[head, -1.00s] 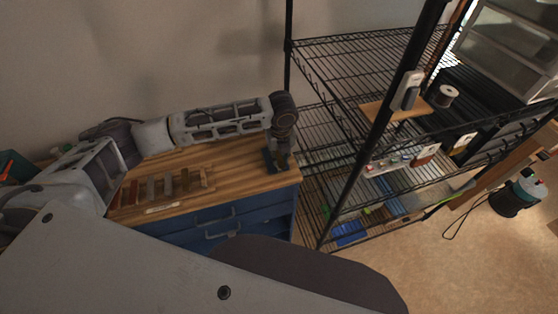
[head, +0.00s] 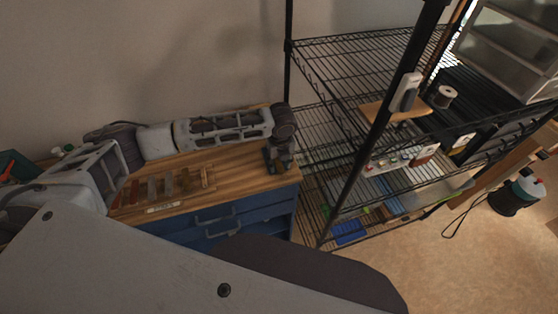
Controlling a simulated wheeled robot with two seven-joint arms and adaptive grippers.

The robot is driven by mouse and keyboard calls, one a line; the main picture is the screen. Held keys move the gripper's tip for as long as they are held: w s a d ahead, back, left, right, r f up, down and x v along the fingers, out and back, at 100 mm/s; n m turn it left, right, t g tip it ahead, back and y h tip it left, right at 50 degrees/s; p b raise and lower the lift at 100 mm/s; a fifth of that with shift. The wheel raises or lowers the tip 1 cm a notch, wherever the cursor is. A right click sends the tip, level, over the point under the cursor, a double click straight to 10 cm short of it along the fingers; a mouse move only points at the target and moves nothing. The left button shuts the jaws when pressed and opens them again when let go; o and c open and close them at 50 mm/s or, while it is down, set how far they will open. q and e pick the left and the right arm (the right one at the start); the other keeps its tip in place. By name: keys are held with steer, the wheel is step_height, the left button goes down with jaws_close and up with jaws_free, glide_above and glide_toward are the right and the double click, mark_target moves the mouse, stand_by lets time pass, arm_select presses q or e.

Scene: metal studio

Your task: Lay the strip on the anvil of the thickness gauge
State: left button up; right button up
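My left gripper (head: 277,160) is over the right end of the wooden bench top (head: 235,164), pointing down from my dark wrist. It is small and dark here, so its opening and anything between its fingers cannot be made out. Several flat strips in red-brown, grey and brown, such as a grey strip (head: 152,188), lie side by side on the bench to the left of the gripper. I cannot tell which one the task means. I cannot pick out the thickness gauge or its anvil with certainty. My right gripper is not in view.
The bench has a blue drawer cabinet (head: 270,216) below. A black wire shelf (head: 345,60) stands close to its right end, holding a white and grey device (head: 407,92), a spool (head: 443,96) and a blue bin (head: 349,232). The bare wall is behind.

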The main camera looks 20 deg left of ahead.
mark_target(280, 167)
arm_select(q)
steer(key=shift+r, duration=0.15)
step_height(280, 167, up, 12)
steer(key=s+b, duration=0.1)
steer(key=shift+s+d, duration=0.15)
steer(key=shift+d, duration=0.3)
stand_by(0.4)
stand_by(1.0)
